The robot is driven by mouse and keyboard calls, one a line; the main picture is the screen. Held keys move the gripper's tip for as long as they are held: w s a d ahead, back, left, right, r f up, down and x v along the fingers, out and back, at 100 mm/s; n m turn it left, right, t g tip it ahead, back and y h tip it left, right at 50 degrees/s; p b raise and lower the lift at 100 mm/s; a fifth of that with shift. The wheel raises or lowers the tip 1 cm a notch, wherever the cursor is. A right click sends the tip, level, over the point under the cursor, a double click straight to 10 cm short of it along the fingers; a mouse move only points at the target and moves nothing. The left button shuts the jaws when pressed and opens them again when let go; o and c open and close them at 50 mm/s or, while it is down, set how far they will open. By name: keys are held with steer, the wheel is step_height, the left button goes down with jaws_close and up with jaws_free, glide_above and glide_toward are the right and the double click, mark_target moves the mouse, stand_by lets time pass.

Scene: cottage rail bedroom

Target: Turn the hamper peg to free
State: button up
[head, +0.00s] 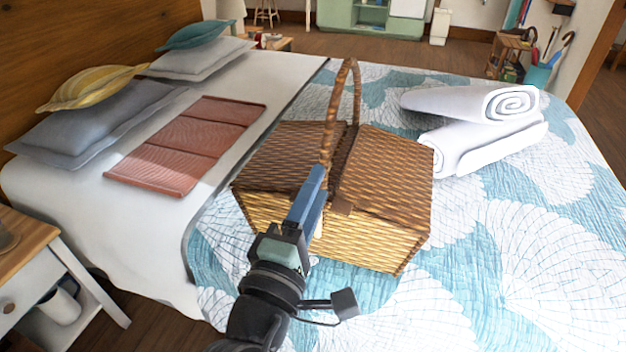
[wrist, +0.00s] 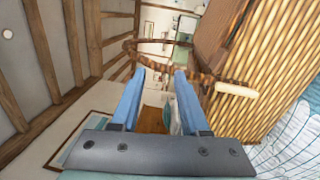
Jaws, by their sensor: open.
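The wicker hamper (head: 375,235) stands on the bed, with two brown lids and a tall arched handle (head: 335,100). In the wrist view its slatted side (wrist: 270,60) fills the right. The peg (wrist: 237,89) is a short pale bar on that side, at the end of a brown strap. In the head view my gripper hides most of the peg. My gripper (head: 318,175) is in front of the hamper; in the wrist view its blue fingers (wrist: 160,72) are spread with nothing between them. The peg lies to the right of the fingers, outside them.
Rolled white towels (head: 480,125) lie right of the hamper on the patterned quilt (head: 545,250). A folded reddish mat (head: 185,147) and pillows (head: 90,120) lie left. A nightstand (head: 35,255) stands at the left edge. The quilt at front right is clear.

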steer(key=s+a+f+n+g+p, duration=0.15)
steer(key=s+f+n+p, duration=0.3)
steer(key=n, duration=0.45)
steer(key=s+a+f+n+p, duration=0.3)
steer(key=s+f+n+p, duration=0.15)
steer(key=n, duration=0.35)
steer(key=x, duration=1.2)
steer(key=shift+w+y, duration=0.3)
steer(key=shift+y, duration=0.1)
steer(key=shift+c, duration=0.2)
jaws_close()
